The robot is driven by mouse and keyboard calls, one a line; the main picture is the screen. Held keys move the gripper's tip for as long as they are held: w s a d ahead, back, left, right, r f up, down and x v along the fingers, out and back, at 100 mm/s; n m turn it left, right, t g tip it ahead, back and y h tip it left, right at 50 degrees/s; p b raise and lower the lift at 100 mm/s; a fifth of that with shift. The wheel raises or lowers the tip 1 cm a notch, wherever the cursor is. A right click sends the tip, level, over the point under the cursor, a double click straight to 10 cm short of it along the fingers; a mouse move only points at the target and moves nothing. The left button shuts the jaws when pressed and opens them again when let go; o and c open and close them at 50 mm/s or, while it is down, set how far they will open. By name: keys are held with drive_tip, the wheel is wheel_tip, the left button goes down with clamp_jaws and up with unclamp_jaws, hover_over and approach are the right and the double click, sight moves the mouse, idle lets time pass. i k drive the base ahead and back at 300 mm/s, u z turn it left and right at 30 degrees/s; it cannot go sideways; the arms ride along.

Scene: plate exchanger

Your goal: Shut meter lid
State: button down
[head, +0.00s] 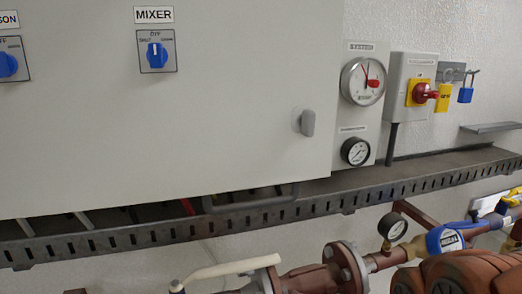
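A blue meter (445,239) with a white lettered face or label sits on the brown pipework at the lower right. I cannot tell which part of it is the lid, or whether the lid stands open or shut. A small dark blue piece shows just above its right side; I cannot tell if it belongs to the meter. My gripper is not in view.
A small round gauge (392,227) stands on the pipe left of the meter. A pale lever handle (232,268) and a flange (346,268) lie further left. A slotted metal tray (330,197) runs above, under the large grey cabinet (230,90).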

sight(475, 223)
drive_tip(key=z, duration=0.95)
